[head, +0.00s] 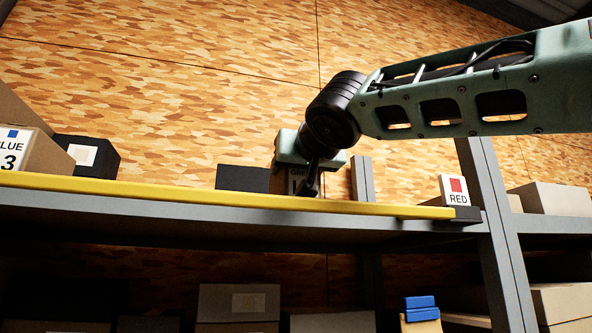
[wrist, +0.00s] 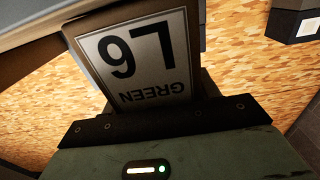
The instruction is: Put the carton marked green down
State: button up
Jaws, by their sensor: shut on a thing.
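The carton marked green (wrist: 140,58) fills the upper middle of the wrist view. Its white label reads GREEN above a large number, upside down in that picture. My gripper (head: 311,181) is shut on this carton. In the head view the carton (head: 299,178) shows only in part, behind my gripper and above the yellow front edge of the upper shelf (head: 230,196). That edge hides its base, so I cannot tell whether it touches the shelf.
A carton marked blue (head: 36,155) and a black box (head: 92,155) stand at the left. A dark box (head: 242,178) is just left of my gripper. More boxes sit below.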

jog(key=shift+d, duration=0.1)
jog(key=o, duration=1.6)
jog(key=shift+b+v, duration=3.35)
jog(key=shift+v, duration=2.65)
jog(key=shift+r, duration=0.1)
